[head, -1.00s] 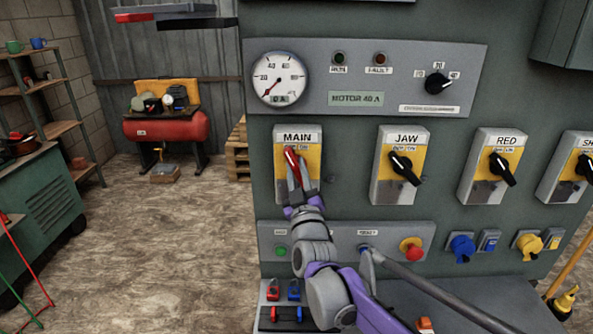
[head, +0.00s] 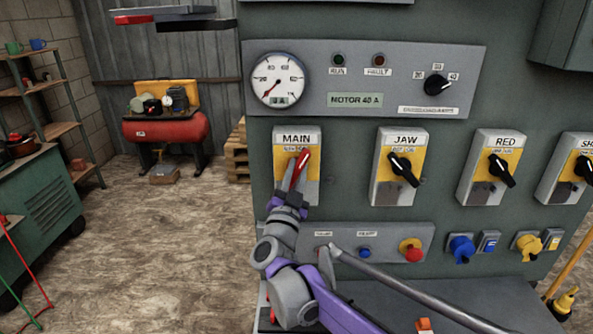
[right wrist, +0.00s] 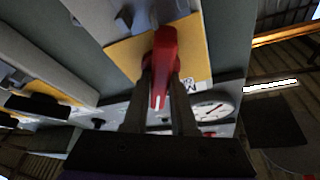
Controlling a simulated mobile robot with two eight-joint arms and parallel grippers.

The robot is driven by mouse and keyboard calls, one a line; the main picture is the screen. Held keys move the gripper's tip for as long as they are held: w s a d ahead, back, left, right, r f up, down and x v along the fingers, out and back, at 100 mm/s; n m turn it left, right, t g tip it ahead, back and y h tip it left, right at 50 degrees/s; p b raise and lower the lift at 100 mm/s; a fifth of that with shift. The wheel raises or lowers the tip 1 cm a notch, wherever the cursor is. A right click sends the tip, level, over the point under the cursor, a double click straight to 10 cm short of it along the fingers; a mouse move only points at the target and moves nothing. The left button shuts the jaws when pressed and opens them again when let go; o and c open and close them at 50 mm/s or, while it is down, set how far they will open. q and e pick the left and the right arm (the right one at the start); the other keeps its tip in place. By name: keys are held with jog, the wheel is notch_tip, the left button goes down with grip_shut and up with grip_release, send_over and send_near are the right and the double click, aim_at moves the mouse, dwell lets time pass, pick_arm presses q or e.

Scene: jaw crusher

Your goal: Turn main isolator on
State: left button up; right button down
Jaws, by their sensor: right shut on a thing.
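The main isolator (head: 282,137) is a grey box with a yellow plate, labelled MAIN, at the left of the row of switches on the panel. Its red handle (head: 302,161) is tilted with its top to the right. My right gripper (head: 297,176) reaches up from below and is shut on the red handle. In the right wrist view the red handle (right wrist: 164,62) stands between the two dark fingers (right wrist: 160,95) in front of the yellow plate. The small position lettering is too small to read. My left gripper is not in view.
An ammeter dial (head: 278,80) is above. Below is a button strip with a red stop button (head: 411,250). A red compressor (head: 165,130) stands at the back left.

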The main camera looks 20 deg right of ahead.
jog(key=shift+m+g+h, duration=0.6)
jog(key=shift+m+g, duration=0.2)
jog(key=shift+m, duration=1.6)
jog(key=c, duration=0.7)
grip_release()
jog(key=b+v, duration=0.1)
jog(key=v, duration=0.9)
jog(key=shift+s+a, duration=0.25)
jog(key=shift+s, duration=0.05)
